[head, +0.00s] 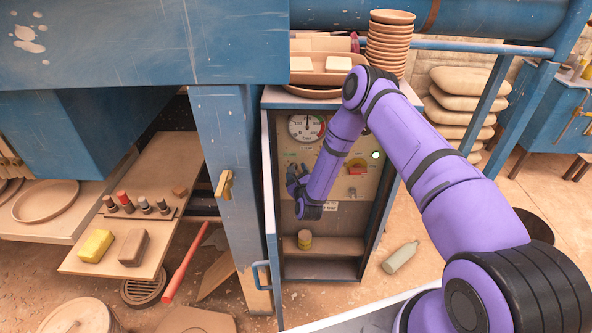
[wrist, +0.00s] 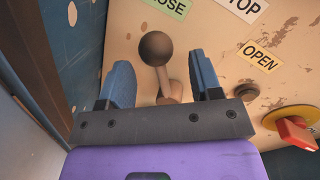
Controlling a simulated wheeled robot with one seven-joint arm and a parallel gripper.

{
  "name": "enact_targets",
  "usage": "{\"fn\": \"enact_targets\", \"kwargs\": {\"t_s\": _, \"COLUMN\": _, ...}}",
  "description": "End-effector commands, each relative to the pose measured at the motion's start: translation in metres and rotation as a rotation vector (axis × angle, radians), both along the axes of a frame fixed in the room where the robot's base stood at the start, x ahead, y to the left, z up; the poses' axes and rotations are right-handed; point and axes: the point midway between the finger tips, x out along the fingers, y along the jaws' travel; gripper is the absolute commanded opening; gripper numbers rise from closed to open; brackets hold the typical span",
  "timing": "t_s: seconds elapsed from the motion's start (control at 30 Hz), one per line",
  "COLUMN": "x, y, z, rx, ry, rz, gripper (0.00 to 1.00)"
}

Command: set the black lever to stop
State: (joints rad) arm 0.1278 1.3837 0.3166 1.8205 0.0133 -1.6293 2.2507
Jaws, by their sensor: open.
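The black lever (wrist: 155,48) has a dark ball knob on a short stem and shows in the wrist view on the cream panel. Its knob leans toward the green label (wrist: 168,7), of which "OSE" is readable. The white label (wrist: 243,8) reading "TOP" is to its right, and the yellow OPEN label (wrist: 259,56) is further right and lower. My gripper (wrist: 163,80) is open, with one blue finger on each side of the lever; I cannot tell whether either touches it. In the head view, my gripper (head: 295,178) is at the panel's left and hides the lever.
A red handle on a yellow disc (wrist: 297,132) is right of my gripper. The cabinet's open door (head: 270,195) stands close on the left.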

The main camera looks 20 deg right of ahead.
Motion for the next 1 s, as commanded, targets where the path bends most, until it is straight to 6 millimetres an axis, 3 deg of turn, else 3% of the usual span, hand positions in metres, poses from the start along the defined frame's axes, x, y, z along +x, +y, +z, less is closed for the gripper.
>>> {"fn": "enact_targets", "kwargs": {"t_s": 0.2, "x": 0.020, "y": -0.001, "z": 0.000, "rx": 0.001, "ry": 0.000, "rz": 0.001, "gripper": 0.59}}
{"fn": "enact_targets", "kwargs": {"t_s": 0.53, "x": 0.023, "y": -0.001, "z": 0.000, "rx": 0.000, "ry": 0.001, "rz": 0.001, "gripper": 0.59}}
{"fn": "enact_targets", "kwargs": {"t_s": 0.57, "x": 0.023, "y": -0.001, "z": 0.000, "rx": 0.000, "ry": 0.001, "rz": 0.001, "gripper": 0.56}}
{"fn": "enact_targets", "kwargs": {"t_s": 0.8, "x": 0.023, "y": -0.001, "z": 0.000, "rx": 0.000, "ry": 0.001, "rz": 0.001, "gripper": 0.01}}
{"fn": "enact_targets", "kwargs": {"t_s": 1.0, "x": 0.026, "y": -0.002, "z": 0.000, "rx": 0.008, "ry": -0.001, "rz": 0.001, "gripper": 0.00}}
